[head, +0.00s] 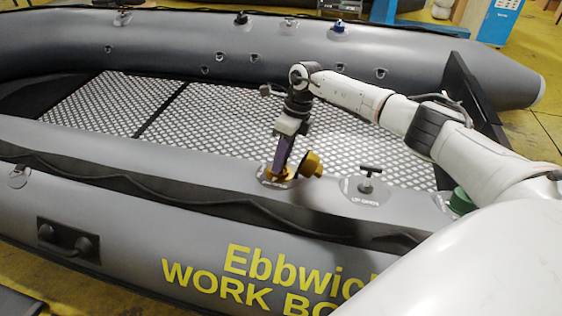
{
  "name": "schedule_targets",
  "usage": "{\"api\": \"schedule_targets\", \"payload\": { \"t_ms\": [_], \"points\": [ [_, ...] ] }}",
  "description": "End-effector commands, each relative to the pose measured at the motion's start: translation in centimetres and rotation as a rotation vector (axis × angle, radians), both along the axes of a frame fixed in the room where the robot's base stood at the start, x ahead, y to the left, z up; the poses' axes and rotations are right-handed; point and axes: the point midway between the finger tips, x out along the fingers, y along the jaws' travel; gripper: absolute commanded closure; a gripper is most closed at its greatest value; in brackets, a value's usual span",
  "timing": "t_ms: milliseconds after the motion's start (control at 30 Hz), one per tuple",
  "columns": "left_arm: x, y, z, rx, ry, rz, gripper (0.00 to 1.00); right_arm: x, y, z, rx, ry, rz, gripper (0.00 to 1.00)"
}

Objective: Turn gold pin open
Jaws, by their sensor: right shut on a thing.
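The gold valve (270,177) sits on a grey patch on top of the boat's near tube. Its round gold cap (311,165) stands off to the right side of it. My right gripper (280,167) points down into the valve from above, with its purple-grey fingers shut at the gold pin. The pin itself is mostly hidden by the fingers, so its turned position cannot be told. My left gripper is not in view.
A black T-handled valve (366,178) on a labelled patch stands just right of the gold one. A green cap (461,200) is further right under my arm. The boat's patterned floor (215,115) is clear.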

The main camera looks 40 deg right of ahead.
Motion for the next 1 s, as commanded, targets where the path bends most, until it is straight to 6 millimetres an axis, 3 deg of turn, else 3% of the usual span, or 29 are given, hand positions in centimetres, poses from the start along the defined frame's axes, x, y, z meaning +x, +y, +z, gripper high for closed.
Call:
{"api": "schedule_targets", "payload": {
  "t_ms": [333,900,933,1000],
  "points": [
    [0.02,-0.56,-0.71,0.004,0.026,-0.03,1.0,0.08,-0.15,0.01,0.018,-0.025,0.144,0.95],
    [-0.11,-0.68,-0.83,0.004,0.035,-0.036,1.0,0.06,-0.16,0.08,0.021,-0.03,0.175,0.95],
    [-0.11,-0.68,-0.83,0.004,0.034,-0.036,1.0,0.06,-0.16,0.08,0.021,-0.03,0.175,0.69],
    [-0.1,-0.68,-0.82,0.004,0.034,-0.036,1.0,0.06,-0.15,0.08,0.021,-0.029,0.174,0.57]
  ]
}}
